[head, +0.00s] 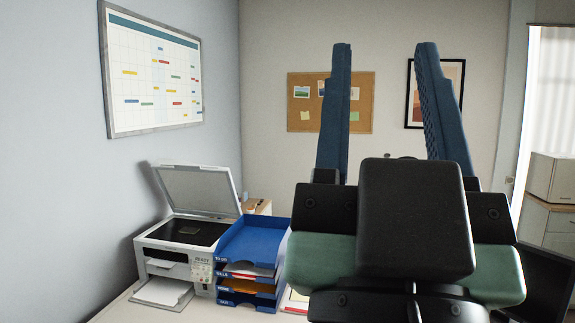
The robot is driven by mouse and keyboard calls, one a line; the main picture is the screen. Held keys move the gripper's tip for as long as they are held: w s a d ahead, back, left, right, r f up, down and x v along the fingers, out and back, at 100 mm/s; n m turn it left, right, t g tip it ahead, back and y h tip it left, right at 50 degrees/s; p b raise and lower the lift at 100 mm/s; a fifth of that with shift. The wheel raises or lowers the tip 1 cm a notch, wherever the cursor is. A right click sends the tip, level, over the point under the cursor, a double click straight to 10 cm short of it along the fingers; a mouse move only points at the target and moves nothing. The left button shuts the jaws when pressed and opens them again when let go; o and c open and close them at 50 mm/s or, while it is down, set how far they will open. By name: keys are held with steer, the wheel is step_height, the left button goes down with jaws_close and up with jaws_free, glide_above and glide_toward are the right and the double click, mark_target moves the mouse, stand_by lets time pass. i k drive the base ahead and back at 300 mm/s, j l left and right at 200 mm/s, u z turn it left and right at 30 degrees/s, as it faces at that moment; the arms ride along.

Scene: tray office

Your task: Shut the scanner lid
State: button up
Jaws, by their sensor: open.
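The scanner (176,250) is a white and black printer-scanner on the desk at the lower left in the head view. Its lid (199,189) stands raised and tilted back, and the dark scan bed (187,233) is uncovered. My gripper (383,50) is large in the foreground right of centre, its two blue fingers pointing up and spread apart. It is open, with nothing between the fingers. In the picture it is to the right of the scanner and clear of the lid.
A blue stacked letter tray (251,247) with papers stands directly right of the scanner. The desk (118,312) meets the left wall, which bears a planner board (152,72). A dark screen-like object (547,285) is at the lower right. The air above the lid is free.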

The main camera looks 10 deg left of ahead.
mark_target(188, 188)
steer(key=i+j+u, duration=0.2)
steer(key=i, duration=0.3)
steer(key=i+u, duration=0.15)
steer(key=i, duration=0.35)
steer(key=i+u, duration=0.2)
steer(key=i, duration=0.3)
steer(key=i+l+u, duration=0.2)
steer(key=i, duration=0.35)
steer(key=i+l+u, duration=0.2)
steer(key=i, duration=0.3)
steer(key=i+l+u, duration=0.15)
steer(key=i, duration=0.3)
